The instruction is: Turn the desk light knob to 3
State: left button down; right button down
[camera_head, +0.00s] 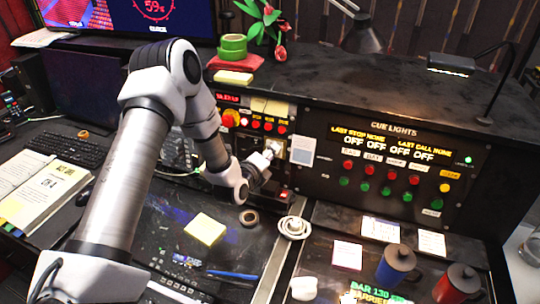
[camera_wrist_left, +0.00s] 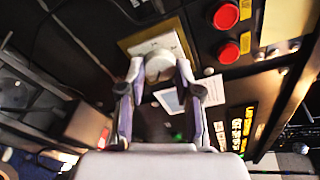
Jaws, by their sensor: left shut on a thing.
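The desk light knob (camera_wrist_left: 158,65) is a round pale knob on a cream plate (camera_wrist_left: 165,42) in the left wrist view. My left gripper (camera_wrist_left: 158,78) has its two fingers on either side of the knob and is shut on it. In the head view my left gripper (camera_head: 270,153) reaches the panel, and the cream plate (camera_head: 274,138) shows just above it. The gripper hides most of the knob there, and I cannot read its setting. My right gripper is in neither view.
Red buttons (camera_wrist_left: 226,16) sit beside the plate. The cue lights panel (camera_head: 395,165) with red, green and yellow buttons stands to the right. A yellow note pad (camera_head: 205,229), a tape roll (camera_head: 249,218) and a white coiled item (camera_head: 293,227) lie on the desk below the gripper.

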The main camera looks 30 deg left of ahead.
pick_arm(q)
jog(key=shift+n+t+y+b, duration=0.45)
jog(key=shift+n+b, duration=2.75)
jog(key=shift+n, duration=2)
jog(key=shift+n+t+y+b, duration=0.25)
jog(key=shift+n+t+b, duration=0.3)
jog(key=shift+n+b, duration=3.65)
jog(key=shift+r+n+p, duration=0.1)
jog(key=shift+n+p, duration=0.85)
jog(key=shift+n, duration=0.15)
jog(key=c, duration=0.9)
grip_release()
jog(key=shift+c, duration=0.2)
jog(key=shift+o, duration=0.8)
jog(key=shift+w, duration=0.1)
jog(key=s+d, duration=0.1)
jog(key=s, duration=0.6)
jog(key=shift+s+d, duration=0.15)
jog(key=shift+d, duration=0.1)
